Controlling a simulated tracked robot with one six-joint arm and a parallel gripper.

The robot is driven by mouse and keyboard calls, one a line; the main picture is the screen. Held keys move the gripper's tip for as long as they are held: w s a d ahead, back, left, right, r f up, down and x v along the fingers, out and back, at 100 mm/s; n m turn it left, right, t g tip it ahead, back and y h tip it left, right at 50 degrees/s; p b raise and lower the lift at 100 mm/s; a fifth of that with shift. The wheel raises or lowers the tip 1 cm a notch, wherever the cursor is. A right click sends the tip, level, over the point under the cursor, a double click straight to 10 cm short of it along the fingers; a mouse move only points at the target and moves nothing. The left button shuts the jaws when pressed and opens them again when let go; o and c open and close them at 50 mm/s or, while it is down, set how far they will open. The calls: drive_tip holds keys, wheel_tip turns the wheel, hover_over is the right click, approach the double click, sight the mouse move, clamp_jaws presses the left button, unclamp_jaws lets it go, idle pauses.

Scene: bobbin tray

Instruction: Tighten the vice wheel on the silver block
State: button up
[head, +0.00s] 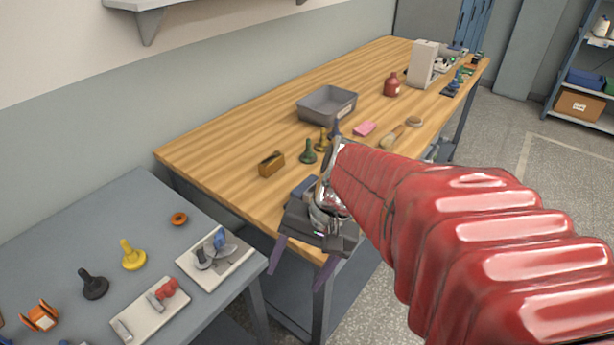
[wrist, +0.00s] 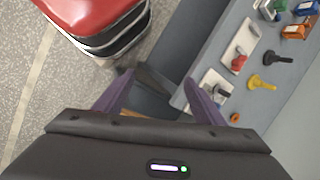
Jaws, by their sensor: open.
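I cannot make out a vice wheel or a silver block for certain. On the grey table, a pale plate (head: 190,262) carries a grey fitting with a blue handle (head: 220,238). A second pale plate (head: 128,322) beside it carries a grey piece and a red knob (head: 167,288), also in the wrist view (wrist: 239,62). A blue piece (head: 303,187) at the wooden bench's near edge is partly hidden by my gripper. My gripper (head: 300,272) is open, purple fingers pointing down between the table and bench. Nothing shows between its fingers in the wrist view (wrist: 156,80).
The grey table (head: 70,240) also holds black (head: 93,285) and yellow (head: 133,256) knobs and orange parts. The wooden bench (head: 235,140) holds a grey tray (head: 327,118), a red bottle (head: 392,85), green and brass knobs and a wooden block (head: 271,165). Floor is open at right.

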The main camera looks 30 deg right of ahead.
drive_tip(key=s+d+f+m+t, duration=0.1)
drive_tip(key=d+f+m+t, duration=0.1)
drive_tip(key=d+m+t, duration=0.3)
drive_tip(key=s+d+f+m+t+y, duration=0.1)
drive_tip(key=d+m+t, duration=0.4)
drive_tip(key=d+m, duration=0.6)
drive_tip(key=s+d+f+m+t+y, duration=0.1)
drive_tip(key=d+f+m+t, duration=0.2)
drive_tip(key=d+m, duration=0.6)
drive_tip(key=d+t, duration=0.2)
drive_tip(key=shift+s+d+f+t, duration=0.25)
drive_tip(key=shift+s+d+t, duration=0.15)
drive_tip(key=shift+x, duration=6.95)
drive_tip(key=shift+s+a, duration=0.1)
drive_tip(key=shift+a, duration=0.05)
drive_tip(key=shift+c, duration=0.3)
drive_tip(key=c, duration=1)
